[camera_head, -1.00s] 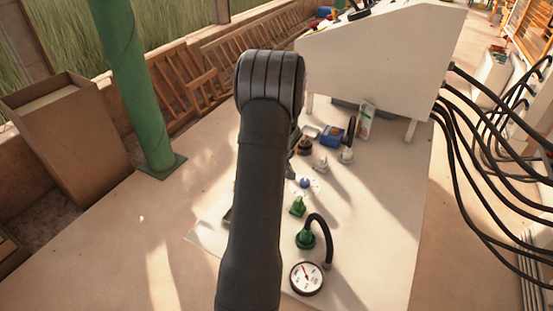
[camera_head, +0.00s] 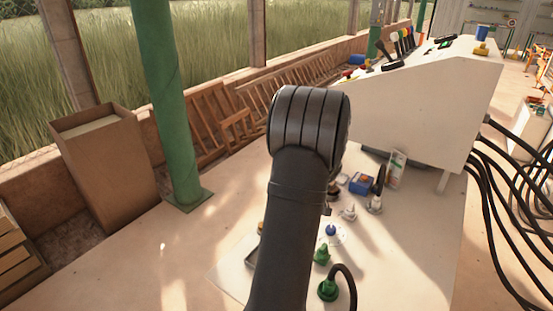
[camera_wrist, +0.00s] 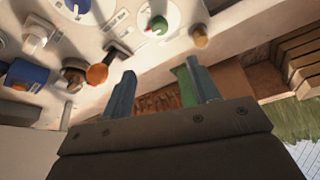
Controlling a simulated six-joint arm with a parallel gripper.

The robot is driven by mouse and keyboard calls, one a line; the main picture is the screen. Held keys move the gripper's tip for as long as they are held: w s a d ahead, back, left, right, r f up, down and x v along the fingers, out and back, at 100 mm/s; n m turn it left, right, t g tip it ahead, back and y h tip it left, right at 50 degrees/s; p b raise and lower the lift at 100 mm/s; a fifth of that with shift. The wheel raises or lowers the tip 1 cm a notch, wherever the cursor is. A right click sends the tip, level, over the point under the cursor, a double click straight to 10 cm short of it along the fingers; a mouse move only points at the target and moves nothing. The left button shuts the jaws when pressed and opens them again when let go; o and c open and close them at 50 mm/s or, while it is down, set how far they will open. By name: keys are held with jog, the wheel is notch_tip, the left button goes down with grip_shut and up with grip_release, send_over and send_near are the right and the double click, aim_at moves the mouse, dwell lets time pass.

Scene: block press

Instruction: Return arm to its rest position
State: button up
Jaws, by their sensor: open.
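My arm (camera_head: 285,220) rises from the bottom of the head view and hides part of the panel behind it. In that view the gripper's fingers are hidden behind the arm. In the wrist view my gripper (camera_wrist: 160,92) shows two blue-grey fingers spread apart with nothing between them. The fingers sit in front of the edge of the pale panel (camera_wrist: 118,22), which carries knobs. An orange knob (camera_wrist: 97,74) is near the left finger, and a green knob (camera_wrist: 159,25) is above the fingers. I cannot tell whether anything touches the fingers.
A green post (camera_head: 172,110) and a brown box (camera_head: 110,165) stand at the left. A white console (camera_head: 430,110) stands at the back right, with black cables (camera_head: 510,205) beside it. A green fitting (camera_head: 327,290) with a black hose is right of my arm.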

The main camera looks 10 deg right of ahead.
jog(key=shift+f, duration=0.1)
jog(key=x, duration=1.7)
jog(key=shift+w, duration=0.15)
jog(key=v, duration=1.8)
jog(key=x, duration=1.7)
jog(key=shift+w+f, duration=0.1)
jog(key=shift+f, duration=0.25)
jog(key=shift+w+a+f, duration=0.15)
jog(key=shift+f, duration=0.1)
jog(key=shift+r+m+h, duration=0.1)
jog(key=shift+m+h, duration=0.9)
jog(key=shift+m, duration=1.5)
jog(key=shift+a+t, duration=0.1)
jog(key=shift+t, duration=0.2)
